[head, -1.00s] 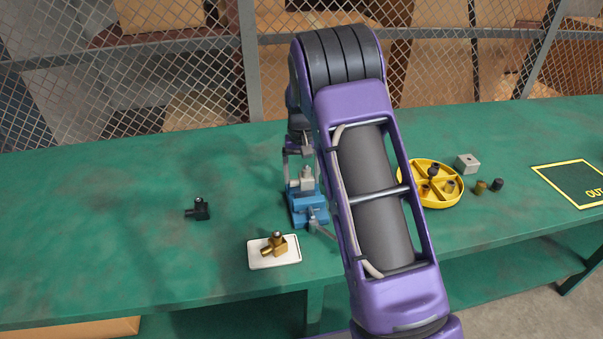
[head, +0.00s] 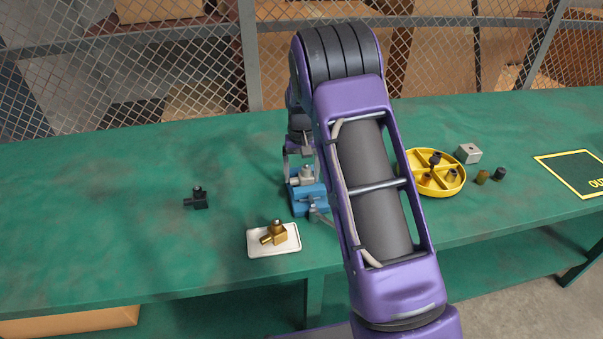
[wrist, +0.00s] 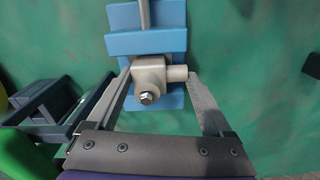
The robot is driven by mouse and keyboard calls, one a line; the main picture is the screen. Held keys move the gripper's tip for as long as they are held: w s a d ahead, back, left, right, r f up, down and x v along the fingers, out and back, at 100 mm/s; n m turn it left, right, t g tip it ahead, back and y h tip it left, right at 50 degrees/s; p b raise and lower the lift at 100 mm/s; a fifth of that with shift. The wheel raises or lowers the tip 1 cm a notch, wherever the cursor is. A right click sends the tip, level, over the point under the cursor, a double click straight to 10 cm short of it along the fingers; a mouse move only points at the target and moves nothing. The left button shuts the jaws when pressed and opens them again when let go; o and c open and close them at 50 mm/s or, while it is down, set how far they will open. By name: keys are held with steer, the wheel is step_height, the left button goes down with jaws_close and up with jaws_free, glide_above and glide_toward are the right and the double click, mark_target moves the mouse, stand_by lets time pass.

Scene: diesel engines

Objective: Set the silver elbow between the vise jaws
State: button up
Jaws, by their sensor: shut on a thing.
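The silver elbow (wrist: 150,78) sits between the two fingers of my gripper (wrist: 159,76) in the wrist view, its side stub pointing right against the right finger. The blue vise (wrist: 145,43) lies under and just beyond it. One blue jaw shows behind the elbow, and blue shows on both sides of it. In the head view the silver elbow (head: 306,174) is at the top of the blue vise (head: 310,200), below my gripper (head: 305,154). I cannot tell whether the elbow touches the vise floor. My arm hides the vise's right side.
A white tray (head: 290,247) with a brass elbow (head: 275,233) stands in front. A black elbow (head: 198,199) lies left. A yellow divided dish (head: 459,186), a grey block (head: 468,153) and small caps (head: 499,174) are right.

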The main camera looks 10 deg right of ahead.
mark_target(301, 175)
stand_by(0.3)
steer(key=o, duration=1.5)
steer(key=shift+o, duration=0.2)
steer(key=shift+f, duration=0.1)
steer(key=shift+r+p, duration=2.7)
steer(key=shift+r, duration=1.3)
